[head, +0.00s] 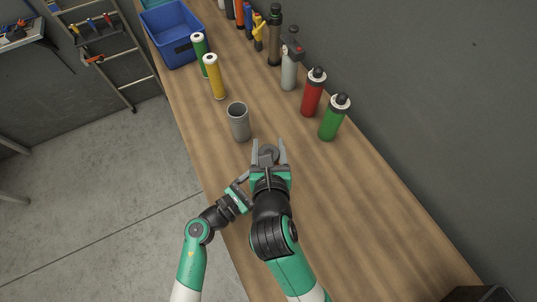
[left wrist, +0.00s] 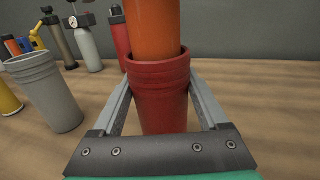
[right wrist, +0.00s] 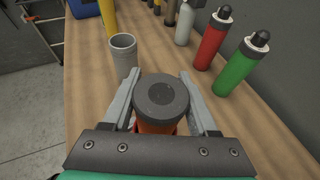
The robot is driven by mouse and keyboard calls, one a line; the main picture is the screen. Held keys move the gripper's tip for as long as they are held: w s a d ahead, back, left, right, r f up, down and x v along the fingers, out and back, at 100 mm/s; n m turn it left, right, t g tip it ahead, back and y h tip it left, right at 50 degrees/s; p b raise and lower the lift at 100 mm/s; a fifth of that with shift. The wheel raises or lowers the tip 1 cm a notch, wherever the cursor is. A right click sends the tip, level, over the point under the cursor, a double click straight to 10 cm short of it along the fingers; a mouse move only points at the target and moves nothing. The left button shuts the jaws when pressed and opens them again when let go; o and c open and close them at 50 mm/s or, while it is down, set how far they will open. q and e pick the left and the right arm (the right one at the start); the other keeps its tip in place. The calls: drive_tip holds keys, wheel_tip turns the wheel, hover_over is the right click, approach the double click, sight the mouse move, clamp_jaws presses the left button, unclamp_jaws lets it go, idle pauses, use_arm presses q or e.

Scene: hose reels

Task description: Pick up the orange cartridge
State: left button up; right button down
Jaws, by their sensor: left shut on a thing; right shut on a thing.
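The orange cartridge (left wrist: 153,28) stands upright in a dark red cup (left wrist: 160,90) in the left wrist view. Its dark grey round cap (right wrist: 161,98) faces up between my right gripper's fingers in the right wrist view. My right gripper (head: 269,148) is shut on the cartridge near its top. My left gripper (left wrist: 160,108) is shut on the red cup, with one finger on each side. In the head view my left gripper (head: 245,186) is low beside the right one and partly hidden. The right gripper and arm hide most of the cartridge and cup there.
A grey empty cup (head: 239,122) stands just beyond the grippers. A yellow tube (head: 215,78), a green tube (head: 200,56) and a blue bin (head: 178,41) are farther back. Red (head: 312,94) and green (head: 333,119) bottles stand by the wall.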

use_arm(q)
drive_tip(key=o, duration=1.5)
drive_tip(key=shift+c, duration=0.2)
drive_tip(key=v, duration=1.2)
use_arm(e)
wheel_tip(320, 180, up, 13)
drive_tip(key=shift+r, duration=0.2)
